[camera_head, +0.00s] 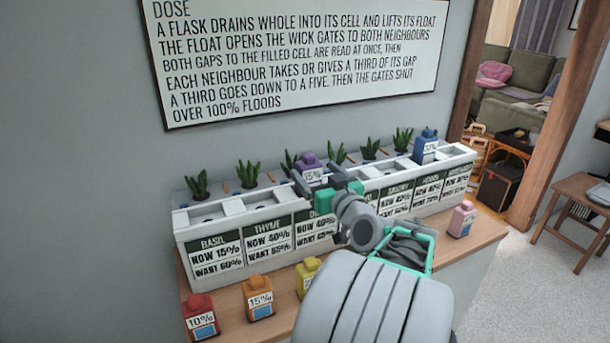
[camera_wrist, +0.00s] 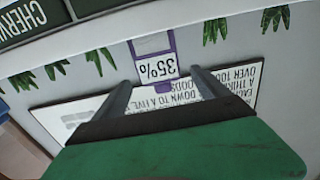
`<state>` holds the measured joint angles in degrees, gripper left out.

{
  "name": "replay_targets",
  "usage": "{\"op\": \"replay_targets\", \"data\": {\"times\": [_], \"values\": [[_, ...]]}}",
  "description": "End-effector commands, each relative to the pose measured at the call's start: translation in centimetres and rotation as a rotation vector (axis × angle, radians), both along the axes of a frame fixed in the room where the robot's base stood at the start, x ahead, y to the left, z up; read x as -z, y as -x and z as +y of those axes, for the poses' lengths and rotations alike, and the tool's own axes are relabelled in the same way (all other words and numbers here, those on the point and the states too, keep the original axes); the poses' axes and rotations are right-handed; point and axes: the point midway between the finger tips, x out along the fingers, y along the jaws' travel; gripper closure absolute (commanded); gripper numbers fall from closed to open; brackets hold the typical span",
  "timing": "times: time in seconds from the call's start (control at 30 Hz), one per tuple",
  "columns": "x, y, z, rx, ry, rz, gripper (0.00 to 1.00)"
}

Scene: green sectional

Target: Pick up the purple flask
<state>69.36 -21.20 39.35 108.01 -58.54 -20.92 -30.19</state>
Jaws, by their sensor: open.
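The purple flask (camera_head: 309,161) stands upright at the back of the white planter, near its middle, with a white percentage label on its front. In the wrist view the purple flask (camera_wrist: 171,44) appears upside down, its label reading 35%. My gripper (camera_head: 318,179) is open just in front of it. In the wrist view the fingertips of my gripper (camera_wrist: 160,77) lie on either side of the label's end, with gaps on both sides. I cannot tell how deep the flask sits between them. My gripper hides the planter's middle.
The white planter (camera_head: 252,215) has several labelled cells and plants behind. A blue flask (camera_head: 425,147) stands on its right part. Red (camera_head: 200,316), orange (camera_head: 260,298), yellow (camera_head: 306,278) and pink (camera_head: 462,219) flasks stand on the wooden counter (camera_head: 232,296). A sign (camera_head: 290,98) hangs on the wall above.

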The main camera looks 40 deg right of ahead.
Motion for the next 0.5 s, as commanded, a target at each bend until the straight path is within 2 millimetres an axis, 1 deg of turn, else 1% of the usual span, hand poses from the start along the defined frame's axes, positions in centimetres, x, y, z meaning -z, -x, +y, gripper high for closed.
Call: {"op": "replay_targets", "data": {"times": [0.1,0.2,0.3,0.47,0.5], "values": [[-0.3,-2.2,-0.4,-0.003,-0.002,0.001,0.15],[-0.1,-3.7,-0.9,-0.001,-0.002,0.002,0.15],[0.0,-4.3,-1.1,0.001,0.0,0.001,0.15],[0.0,-4.3,-1.0,0.0,0.0,0.0,0.15],[0.0,-4.3,-1.0,0.0,0.0,0.0,0.18]]}}
